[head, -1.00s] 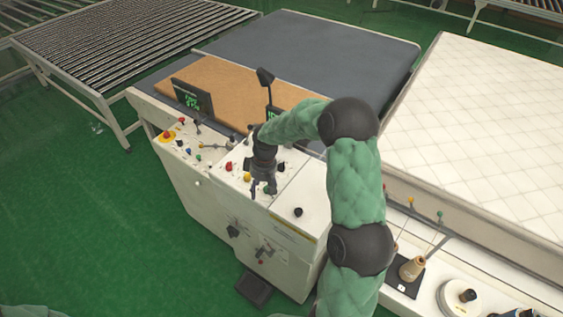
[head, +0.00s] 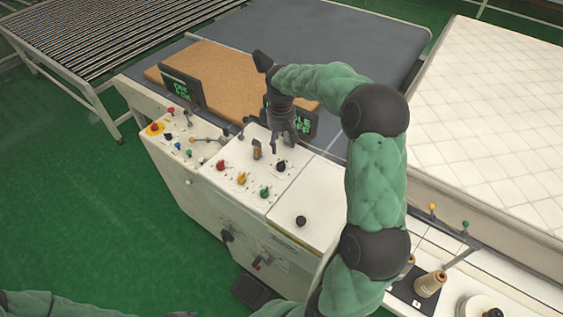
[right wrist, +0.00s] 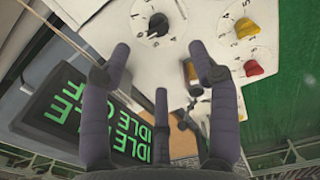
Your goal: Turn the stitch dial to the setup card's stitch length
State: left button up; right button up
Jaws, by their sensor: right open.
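The sewing machine's white control panel (head: 232,201) carries red (head: 221,165), yellow (head: 241,179) and green (head: 265,193) knobs and a black knob (head: 281,166). I cannot tell which is the stitch dial; no setup card is identifiable. My right gripper (head: 284,147) is open and empty above the panel's back part, close to the black knob. In the right wrist view, the open fingers (right wrist: 163,68) point toward the black knob (right wrist: 158,24) on its numbered white dial, apart from it. The red (right wrist: 246,28) and yellow (right wrist: 253,68) knobs show at right. My left gripper is out of view.
A dark display (right wrist: 75,112) with green text reading IDLE stands close beside the right gripper; another display (head: 181,88) stands further left. A small tan-topped lever (head: 257,150) rises by the gripper. Another black knob (head: 301,221) sits nearer. A quilted mattress (head: 490,110) lies at right.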

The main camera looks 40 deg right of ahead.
aim_at(281, 162)
jog(key=shift+w+d+f+b, duration=0.15)
jog(key=shift+f, duration=0.5)
jog(key=shift+w+d+f+b, duration=0.15)
jog(key=shift+f, duration=0.45)
notch_tip(281, 162, down, 10)
jog(key=shift+r+p, duration=0.25)
jog(key=shift+p, duration=0.05)
grip_shut()
